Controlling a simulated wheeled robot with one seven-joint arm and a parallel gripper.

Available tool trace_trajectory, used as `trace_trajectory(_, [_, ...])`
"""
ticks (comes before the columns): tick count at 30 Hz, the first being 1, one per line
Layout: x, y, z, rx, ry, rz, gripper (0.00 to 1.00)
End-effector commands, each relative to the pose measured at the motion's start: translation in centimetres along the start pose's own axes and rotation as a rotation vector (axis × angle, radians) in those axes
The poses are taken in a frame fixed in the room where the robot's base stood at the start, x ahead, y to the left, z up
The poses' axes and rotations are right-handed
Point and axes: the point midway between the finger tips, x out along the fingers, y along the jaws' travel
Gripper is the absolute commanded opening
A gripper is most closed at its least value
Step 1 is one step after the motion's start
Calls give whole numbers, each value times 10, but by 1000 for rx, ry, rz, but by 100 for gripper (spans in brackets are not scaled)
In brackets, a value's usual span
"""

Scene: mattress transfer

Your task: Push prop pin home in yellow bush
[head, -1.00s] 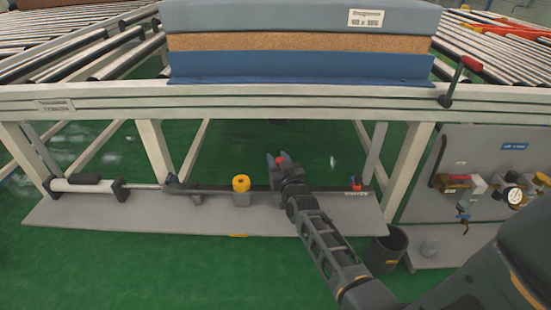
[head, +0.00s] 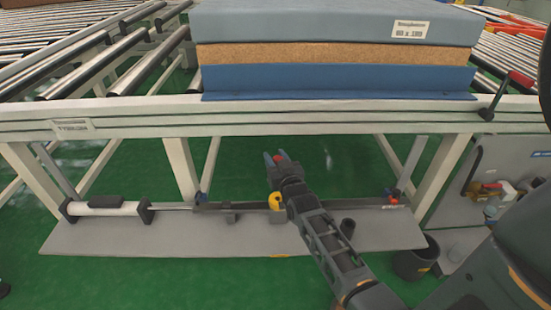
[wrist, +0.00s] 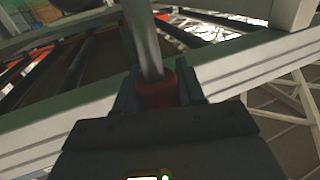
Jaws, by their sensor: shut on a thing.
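The yellow bush (head: 274,201) sits on the low grey shelf under the conveyor, in the head view. My forearm and gripper body partly cover its right side. My gripper (head: 277,160) shows just above and beyond the bush in the picture. It is shut on the prop pin, whose red grip (head: 280,158) shows between the fingers. In the wrist view the pin's grey shaft (wrist: 143,40) stands out from the red grip (wrist: 158,90), held between the fingers. The shaft's far end is out of view. The pin looks apart from the bush, but the depth gap is hard to judge.
The conveyor frame's pale rail (head: 120,122) runs above the shelf, with a blue mattress stack (head: 335,80) on it. A white cylinder (head: 105,208) and rod lie along the shelf (head: 180,235). A dark bin (head: 412,262) stands at right.

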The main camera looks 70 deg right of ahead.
Motion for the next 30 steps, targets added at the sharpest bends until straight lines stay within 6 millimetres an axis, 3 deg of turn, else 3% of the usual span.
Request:
trace_trajectory(8, [0,0,9,0,1,-1,3])
trace_trajectory(24, [0,0,53,0,2,0,3])
trace_trajectory(30, [0,0,58,0,2,0,3])
